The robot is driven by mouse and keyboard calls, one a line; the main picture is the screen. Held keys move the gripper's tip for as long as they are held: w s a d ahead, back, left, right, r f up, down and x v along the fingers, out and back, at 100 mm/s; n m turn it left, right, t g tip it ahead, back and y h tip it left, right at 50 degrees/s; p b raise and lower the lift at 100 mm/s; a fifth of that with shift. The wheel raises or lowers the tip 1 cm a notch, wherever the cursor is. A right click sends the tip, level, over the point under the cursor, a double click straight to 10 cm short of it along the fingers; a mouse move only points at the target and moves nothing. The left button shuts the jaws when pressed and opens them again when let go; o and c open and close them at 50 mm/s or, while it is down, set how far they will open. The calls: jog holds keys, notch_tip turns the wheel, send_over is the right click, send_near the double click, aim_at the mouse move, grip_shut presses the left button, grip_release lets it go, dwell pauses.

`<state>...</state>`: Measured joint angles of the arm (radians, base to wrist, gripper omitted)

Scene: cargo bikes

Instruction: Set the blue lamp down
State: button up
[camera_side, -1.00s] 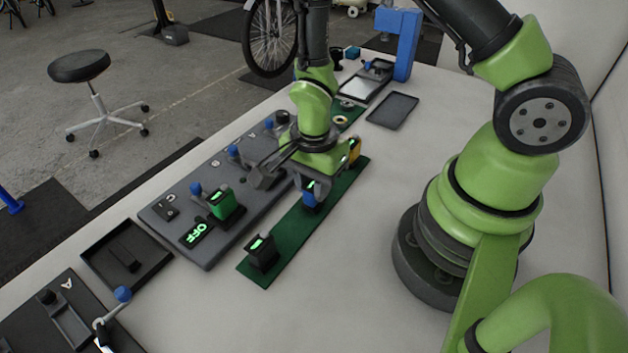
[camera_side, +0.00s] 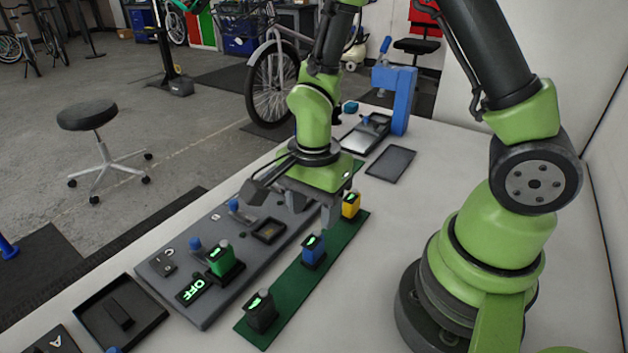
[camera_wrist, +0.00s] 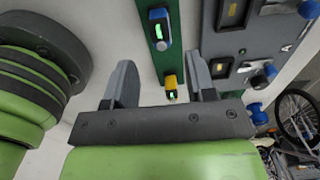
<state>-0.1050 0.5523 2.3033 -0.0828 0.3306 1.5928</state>
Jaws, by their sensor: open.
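The blue lamp (camera_side: 313,254) stands upright on the green strip (camera_side: 285,296), between the black lamp and the yellow lamp. It has a lit green mark on top. It also shows near the top of the wrist view (camera_wrist: 159,30). My gripper (camera_side: 312,212) is open and empty, above and behind the blue lamp in the side view and apart from it. In the wrist view, my two fingers (camera_wrist: 162,84) are spread wide, with the yellow lamp (camera_wrist: 170,86) showing between them and the blue lamp beyond their tips.
A black lamp (camera_side: 261,312) stands at the strip's near end. The grey panel (camera_side: 215,312) beside the strip carries a green lamp (camera_side: 222,262), blue-knobbed levers, an empty socket (camera_side: 268,231) and an "OFF" display. A black tray (camera_side: 150,305) lies left. White table is clear right of the strip.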

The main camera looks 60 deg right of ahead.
notch_tip(320, 180, up, 5)
notch_tip(320, 180, up, 10)
jog(key=f+n+t+y, duration=0.1)
jog(key=n+t, duration=0.2)
jog(key=n, duration=0.3)
send_over(314, 239)
jog(key=s, duration=0.3)
jog(key=s+r+n+t+y, duration=0.1)
jog(key=s+r+n+t, duration=0.3)
jog(key=s+r+n, duration=0.2)
jog(key=shift+r+n, duration=0.4)
jog(key=shift+n, duration=0.6)
